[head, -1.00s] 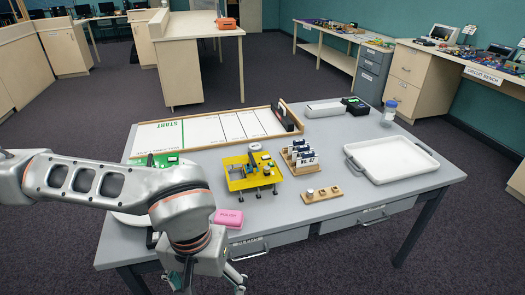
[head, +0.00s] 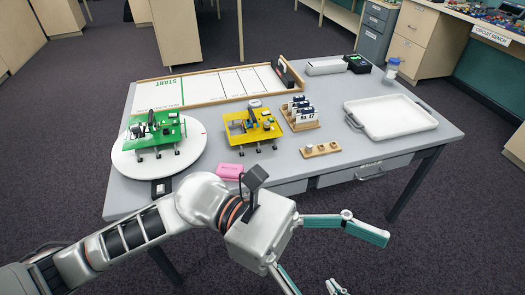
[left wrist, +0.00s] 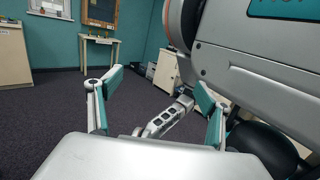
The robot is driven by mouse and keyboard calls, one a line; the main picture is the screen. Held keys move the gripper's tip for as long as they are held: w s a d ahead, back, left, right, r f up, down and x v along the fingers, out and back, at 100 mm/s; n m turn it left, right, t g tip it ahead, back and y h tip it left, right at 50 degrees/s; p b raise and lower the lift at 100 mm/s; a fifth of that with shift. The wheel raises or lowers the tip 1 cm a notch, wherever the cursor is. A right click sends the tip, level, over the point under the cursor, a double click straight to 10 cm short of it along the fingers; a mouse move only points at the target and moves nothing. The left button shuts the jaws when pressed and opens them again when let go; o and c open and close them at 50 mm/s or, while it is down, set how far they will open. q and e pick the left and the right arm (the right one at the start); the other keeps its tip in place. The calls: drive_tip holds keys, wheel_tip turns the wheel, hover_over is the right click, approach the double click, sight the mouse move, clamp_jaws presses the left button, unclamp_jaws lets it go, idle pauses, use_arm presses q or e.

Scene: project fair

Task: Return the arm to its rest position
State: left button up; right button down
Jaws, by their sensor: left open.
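My left arm (head: 120,238) comes in from the left in the head view. Its gripper (head: 340,262) hangs in front of the table's near edge and points right, with its fingers spread and nothing between them. In the left wrist view both fingers (left wrist: 160,105) stand wide apart, with carpet and one of my arm links showing between them.
Carpet in front is clear.

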use_arm(q)
drive_tip(key=w+r+n+t+h, duration=0.45)
drive_tip(key=w+n+h, duration=0.2)
drive_tip(key=n, duration=0.25)
drive_tip(key=w+a+f+n+t+y, duration=0.1)
drive_tip(key=w+a+f+n+t, duration=0.2)
drive_tip(key=w+n+t, duration=0.45)
drive_tip(key=w+a+f+n+t+y, duration=0.1)
drive_tip(key=w+a+f+n+t, duration=0.3)
drive_tip(key=n+t, duration=0.55)
drive_tip(key=w+a+f+n+t+y, duration=0.4)
drive_tip(key=w+a+f+n+y, duration=0.25)
drive_tip(key=n, duration=0.55)
drive_tip(key=s+a+f+n+g+y, duration=0.1)
drive_tip(key=a+f+n+y, duration=0.4)
drive_tip(key=f, duration=0.5)
drive_tip(key=s+a+f+n+y, duration=0.1)
drive_tip(key=a+f+n+y, duration=0.2)
drive_tip(key=a+f+n, duration=0.5)
drive_tip(key=s+a+f+n+g+y, duration=0.2)
drive_tip(key=s+f, duration=0.3)
drive_tip(key=f, duration=0.3)
drive_tip(key=s+a+f+n+g+y, duration=0.1)
drive_tip(key=s+a+f+n+g, duration=0.1)
drive_tip(key=s+f, duration=0.4)
wheel_tip(320, 180, down, 3)
drive_tip(key=shift+a+r+g+y, duration=0.1)
drive_tip(key=shift+a+g+y, duration=0.3)
drive_tip(key=shift+a, duration=0.4)
